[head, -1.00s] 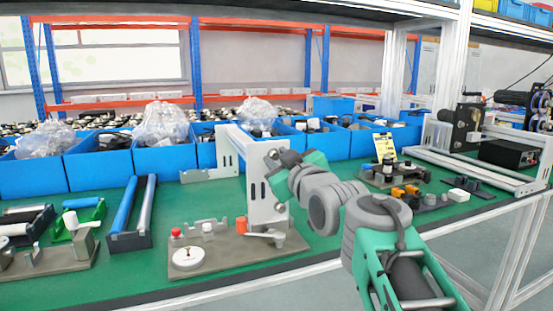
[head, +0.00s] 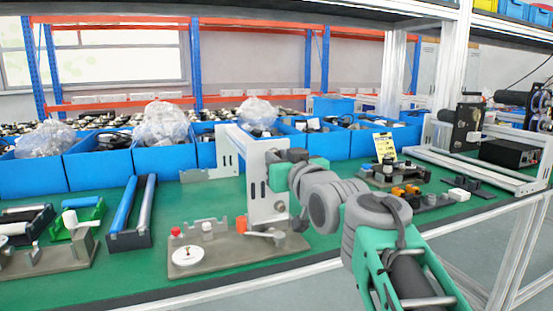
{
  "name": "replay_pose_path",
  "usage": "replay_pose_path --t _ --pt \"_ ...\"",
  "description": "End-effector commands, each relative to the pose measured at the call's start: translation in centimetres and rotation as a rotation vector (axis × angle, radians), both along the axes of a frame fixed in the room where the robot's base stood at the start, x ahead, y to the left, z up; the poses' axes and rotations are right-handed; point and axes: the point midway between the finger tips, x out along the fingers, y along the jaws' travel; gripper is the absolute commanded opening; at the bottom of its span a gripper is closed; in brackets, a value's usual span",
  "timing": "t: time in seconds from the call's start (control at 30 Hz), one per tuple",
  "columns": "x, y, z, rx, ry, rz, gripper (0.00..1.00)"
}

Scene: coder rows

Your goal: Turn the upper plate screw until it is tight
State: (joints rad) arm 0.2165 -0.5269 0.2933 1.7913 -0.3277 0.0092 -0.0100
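A pale upright plate (head: 260,192) stands on a grey-brown fixture base (head: 228,256) on the green bench. A small round grey part (head: 280,206), perhaps a screw head, shows low on its right face. The upper plate screw cannot be made out; my wrist is in front of the upper right part of the plate. My gripper (head: 282,160) is at the plate's upper right side, close to it. Its fingertips are too small and hidden to tell whether they are open, shut or touching a screw.
The base also carries a white dial (head: 187,256), a red knob (head: 176,232) and a lever (head: 262,234). Blue bins (head: 100,165) line the back. Blue rollers (head: 124,205) stand at left, small orange parts (head: 411,189) at right. Green bench shows between the fixtures.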

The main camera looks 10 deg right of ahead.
Motion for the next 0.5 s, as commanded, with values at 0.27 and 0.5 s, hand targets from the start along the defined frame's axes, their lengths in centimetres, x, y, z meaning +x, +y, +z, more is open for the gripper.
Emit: replay_pose_path --t 0.27,0.5 --pt "0.01 0.01 0.00 -0.012 -0.001 0.000 0.35" --pt "-0.58 -0.13 -0.13 -0.013 -0.003 -0.001 0.35"
